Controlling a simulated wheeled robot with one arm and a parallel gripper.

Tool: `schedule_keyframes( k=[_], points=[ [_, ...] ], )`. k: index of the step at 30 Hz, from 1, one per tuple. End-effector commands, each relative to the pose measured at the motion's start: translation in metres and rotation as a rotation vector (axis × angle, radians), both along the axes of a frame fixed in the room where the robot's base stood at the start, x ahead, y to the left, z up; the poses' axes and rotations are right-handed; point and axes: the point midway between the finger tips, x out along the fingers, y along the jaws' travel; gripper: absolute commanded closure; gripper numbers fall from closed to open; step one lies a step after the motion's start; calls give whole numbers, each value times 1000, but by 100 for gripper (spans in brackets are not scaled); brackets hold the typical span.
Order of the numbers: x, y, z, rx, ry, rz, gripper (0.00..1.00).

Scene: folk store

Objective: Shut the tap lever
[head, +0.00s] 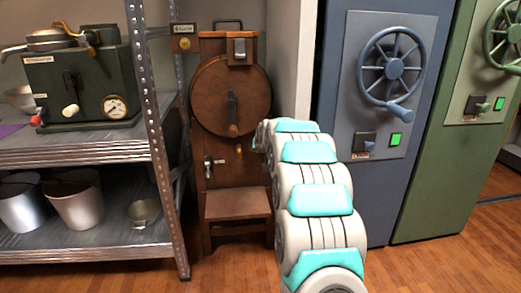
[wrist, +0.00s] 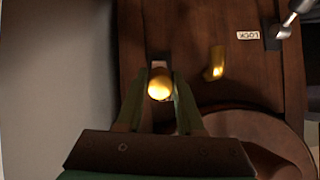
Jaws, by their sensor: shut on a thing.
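A wooden cabinet (head: 230,160) with a big round wooden door stands against the back wall. In the wrist view, which is upside down, a round gold knob (wrist: 159,86) sticks out of its front before a small grey plate; it looks like the end of the tap lever. My gripper (wrist: 164,80) has its green fingers shut on this knob. A gold spout-like piece (wrist: 216,64) sits beside it, apart from the fingers; it also shows in the head view (head: 239,152). In the head view my arm hides the knob and gripper.
A metal shelf (head: 150,90) with a dark gauge machine (head: 80,85) and pots stands left. A blue safe (head: 340,190) and a green safe (head: 440,190) stand right. A LOCK label (wrist: 248,35) and metal latch (wrist: 285,25) are near the spout.

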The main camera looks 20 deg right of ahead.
Motion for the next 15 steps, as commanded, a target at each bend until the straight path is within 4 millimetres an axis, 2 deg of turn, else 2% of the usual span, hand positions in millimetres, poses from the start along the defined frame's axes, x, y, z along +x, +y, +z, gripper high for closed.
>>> schedule_keyframes(
  k=[7, 8, 15],
  points=[
    [2, 0, 4, -3, -10, -1, 100],
    [2, 0, 4, -3, -10, -1, 60],
    [1, 0, 2, -1, -6, -1, 33]
  ],
)
